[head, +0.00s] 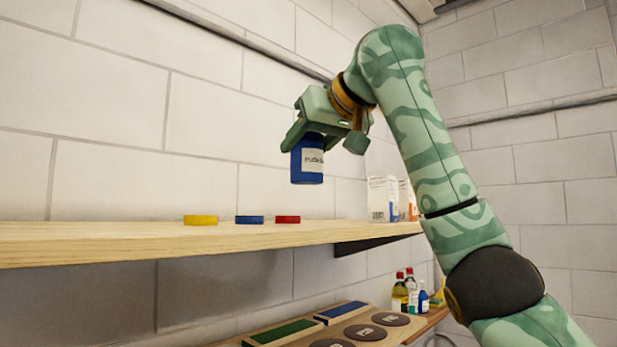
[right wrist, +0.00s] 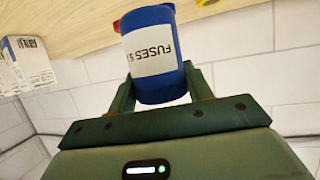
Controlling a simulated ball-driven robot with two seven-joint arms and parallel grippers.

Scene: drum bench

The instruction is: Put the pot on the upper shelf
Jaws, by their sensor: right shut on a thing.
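The blue pot (head: 307,165) has a white label and hangs upright in my right gripper (head: 325,143). In the right wrist view the pot (right wrist: 152,55) sits between the two fingers, and its label reads "FUSES" and more that is cut off. The gripper is shut on it. The pot is in the air, with a gap between its base and the wooden upper shelf (head: 120,240). My left gripper is out of view.
White boxes (head: 382,199) stand at the shelf's right end. Below, a lower bench holds green (head: 283,332) and blue (head: 341,312) trays, dark round pads (head: 365,332) and small bottles (head: 400,292). The shelf's left part is bare. A brick wall (head: 120,100) stands behind.

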